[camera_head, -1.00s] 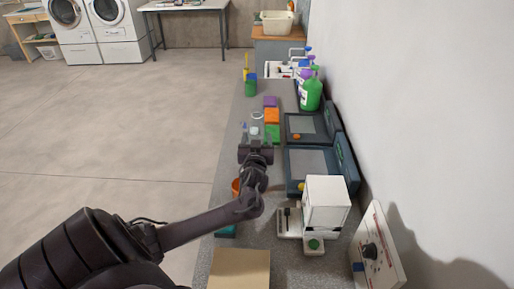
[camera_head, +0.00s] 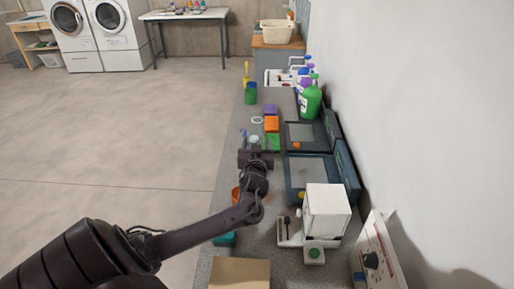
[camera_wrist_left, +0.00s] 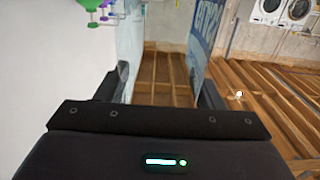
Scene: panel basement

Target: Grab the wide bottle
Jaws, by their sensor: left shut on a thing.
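My left gripper (camera_head: 255,150) is over the grey bench in the head view, its jaws pointing away along the bench. In the left wrist view, the fingers (camera_wrist_left: 160,92) stand apart, shut on a clear, bluish bottle. One pale wall of the bottle (camera_wrist_left: 130,40) shows at the left finger, and a blue part with white lettering (camera_wrist_left: 207,28) shows at the right finger. In the head view the bottle is small and mostly lost beyond the gripper, so its full shape is hard to tell. My right gripper is not in view.
A large green bottle (camera_head: 311,102) stands by the wall with purple-capped bottles behind it. Purple, orange and green blocks (camera_head: 271,124) and dark flat devices (camera_head: 309,170) lie right of the gripper. A white box device (camera_head: 326,210) stands nearer. Open floor is at left.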

